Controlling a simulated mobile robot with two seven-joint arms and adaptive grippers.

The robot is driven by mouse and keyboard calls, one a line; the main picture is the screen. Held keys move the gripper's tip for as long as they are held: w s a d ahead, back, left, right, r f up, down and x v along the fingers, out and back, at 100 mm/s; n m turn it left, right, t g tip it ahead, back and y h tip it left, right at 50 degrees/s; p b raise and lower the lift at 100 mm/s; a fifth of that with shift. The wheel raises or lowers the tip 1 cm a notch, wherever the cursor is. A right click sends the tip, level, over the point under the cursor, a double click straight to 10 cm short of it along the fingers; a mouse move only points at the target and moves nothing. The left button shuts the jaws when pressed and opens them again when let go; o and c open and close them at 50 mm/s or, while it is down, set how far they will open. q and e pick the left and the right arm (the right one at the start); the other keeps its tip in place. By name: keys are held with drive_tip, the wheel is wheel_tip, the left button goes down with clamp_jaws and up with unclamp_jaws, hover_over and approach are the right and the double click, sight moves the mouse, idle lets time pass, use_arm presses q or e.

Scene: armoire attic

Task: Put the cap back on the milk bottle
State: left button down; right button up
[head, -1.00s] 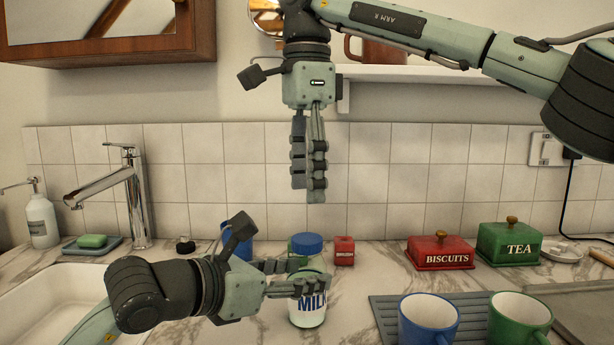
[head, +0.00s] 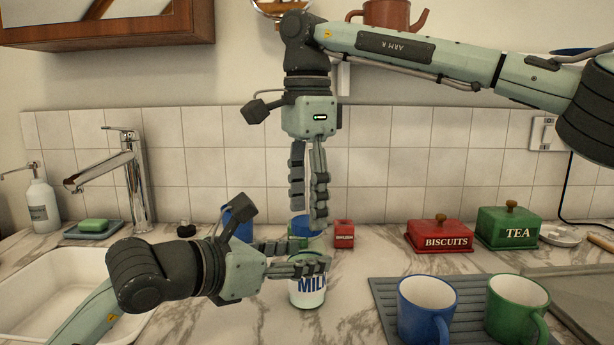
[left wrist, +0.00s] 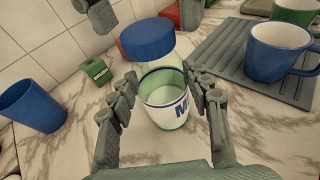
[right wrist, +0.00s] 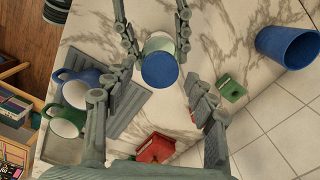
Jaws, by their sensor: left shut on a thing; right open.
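The milk bottle (head: 308,292) stands upright on the marble counter, its blue "MILK" label facing me. My left gripper (head: 306,256) is shut around its body from the left. The blue cap (left wrist: 147,38) sits on top of the bottle in the left wrist view; I cannot tell whether it is fully seated. My right gripper (head: 308,215) points down, open, above the bottle. In the right wrist view the cap (right wrist: 160,70) lies between its open fingers, which appear apart from it. In the head view these fingers partly hide the cap.
A blue tumbler (head: 237,222) stands behind my left wrist. A red box (head: 344,234) and a green box (left wrist: 97,70) stand behind the bottle. Blue (head: 427,310) and green (head: 517,308) mugs are on a grey mat to the right. The sink is at the left.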

drive_tip(key=shift+f, duration=0.75)
drive_tip(key=shift+c, duration=0.5)
drive_tip(key=c, duration=1.1)
drive_tip(key=m, duration=0.5)
drive_tip(key=shift+c, duration=0.2)
drive_tip(key=m, duration=0.7)
drive_tip(key=o, duration=1.4)
